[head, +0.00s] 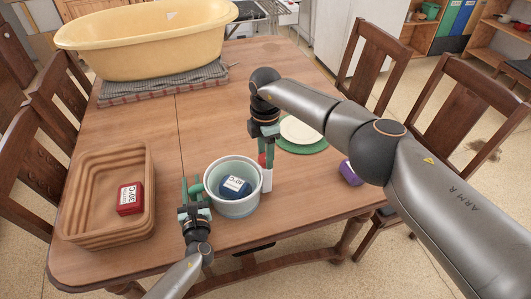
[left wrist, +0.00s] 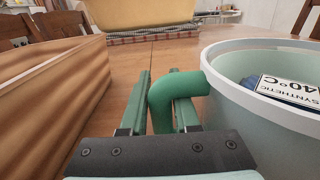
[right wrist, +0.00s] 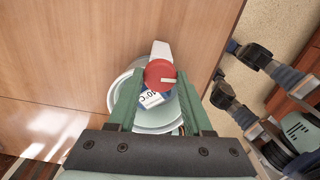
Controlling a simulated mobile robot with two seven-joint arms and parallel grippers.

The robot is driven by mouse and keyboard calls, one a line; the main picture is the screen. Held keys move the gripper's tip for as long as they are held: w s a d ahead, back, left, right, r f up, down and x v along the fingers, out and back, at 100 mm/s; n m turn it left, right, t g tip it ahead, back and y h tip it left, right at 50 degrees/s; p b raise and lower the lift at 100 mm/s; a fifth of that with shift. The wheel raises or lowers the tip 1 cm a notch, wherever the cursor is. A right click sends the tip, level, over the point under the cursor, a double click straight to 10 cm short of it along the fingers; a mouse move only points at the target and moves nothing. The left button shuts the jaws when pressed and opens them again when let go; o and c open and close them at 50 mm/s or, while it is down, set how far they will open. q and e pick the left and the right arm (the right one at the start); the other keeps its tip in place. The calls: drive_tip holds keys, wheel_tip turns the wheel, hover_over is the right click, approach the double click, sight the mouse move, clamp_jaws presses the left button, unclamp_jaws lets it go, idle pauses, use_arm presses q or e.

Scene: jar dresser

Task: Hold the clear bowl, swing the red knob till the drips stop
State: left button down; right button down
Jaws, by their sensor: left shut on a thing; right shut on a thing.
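The bowl (head: 232,209) is a pale, whitish round vessel near the table's front edge, with a blue block (head: 235,186) labelled 40°C inside. My left gripper (head: 193,186) is shut on the bowl's green handle (left wrist: 172,95) at its left side. A red knob (right wrist: 160,73) with a pale pointer mark sits on a white part (head: 267,181) at the bowl's right side. My right gripper (right wrist: 157,92) reaches down from above, shut on the red knob, its fingers on either side. No drips can be made out.
A brown ribbed tray (head: 68,205) holding a red block (head: 130,198) stands to the left. A large yellow tub (head: 140,45) stands on a grey mat at the back. A white plate (head: 301,130) and a purple object (head: 349,173) lie right. Bare table surrounds the bowl's back.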

drive_tip(key=shift+c, duration=1.5)
unclamp_jaws()
wheel_tip(320, 180, up, 12)
